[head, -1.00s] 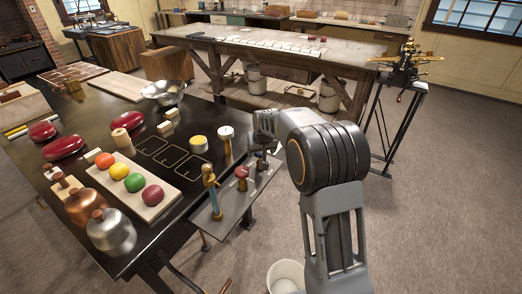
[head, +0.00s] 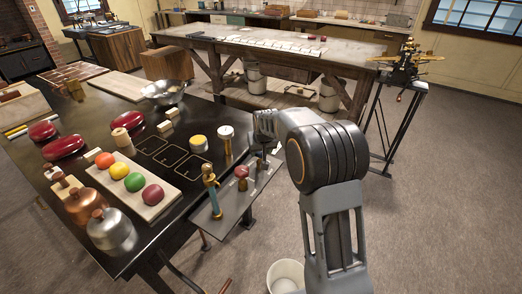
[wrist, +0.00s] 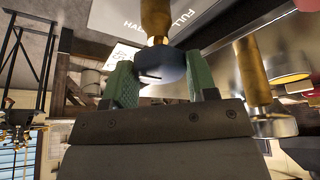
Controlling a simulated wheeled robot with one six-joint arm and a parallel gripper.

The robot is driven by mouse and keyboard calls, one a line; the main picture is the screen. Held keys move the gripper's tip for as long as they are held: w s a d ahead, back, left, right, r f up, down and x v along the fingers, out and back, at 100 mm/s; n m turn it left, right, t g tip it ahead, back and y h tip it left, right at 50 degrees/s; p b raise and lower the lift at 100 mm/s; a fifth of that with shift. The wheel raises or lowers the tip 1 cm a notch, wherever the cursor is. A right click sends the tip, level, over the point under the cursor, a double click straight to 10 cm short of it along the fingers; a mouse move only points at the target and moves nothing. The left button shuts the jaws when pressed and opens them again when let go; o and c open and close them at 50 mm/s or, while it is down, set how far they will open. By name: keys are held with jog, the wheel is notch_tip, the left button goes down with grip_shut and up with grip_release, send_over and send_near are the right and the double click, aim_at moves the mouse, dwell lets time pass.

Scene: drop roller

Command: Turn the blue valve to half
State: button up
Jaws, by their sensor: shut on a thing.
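The blue valve knob (wrist: 160,66) is in the wrist view, on a brass stem (wrist: 155,20) that rises from a grey plate (wrist: 108,18). The plate is printed with "HALF" and "FULL" beside the stem. My gripper (wrist: 163,80) has a green finger on each side of the blue knob and is shut on it. The knob's pointer is not clear to me, so I cannot tell its exact setting. In the head view my arm hides the blue valve and most of my gripper.
In the head view, a red-topped valve (head: 242,173) and a teal and brass one (head: 211,190) stand on the same panel. A dark table (head: 100,140) with coloured balls on a board (head: 155,207) lies to the left. A white bucket (head: 286,276) stands on the floor below.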

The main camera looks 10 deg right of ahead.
jog(key=shift+n, duration=0.3)
jog(key=n+y+b, duration=0.1)
jog(key=n, duration=0.1)
jog(key=n+b, duration=0.1)
jog(key=shift+d+f+n+y, duration=0.15)
jog(key=shift+n+y, duration=0.25)
jog(key=n+g+y+b, duration=0.1)
jog(key=n+b, duration=0.1)
jog(key=n, duration=0.2)
jog(key=shift+w, duration=0.15)
jog(key=n, duration=0.2)
jog(key=n+g+y, duration=0.1)
jog(key=n, duration=0.2)
jog(key=shift+d+g, duration=0.1)
jog(key=shift+g, duration=0.2)
jog(key=n, duration=0.2)
jog(key=n+g+p, duration=0.1)
jog(key=n, duration=0.1)
jog(key=shift+w+g+y, duration=0.15)
jog(key=shift+g+y, duration=0.15)
jog(key=shift+n, duration=0.3)
jog(key=o, duration=0.9)
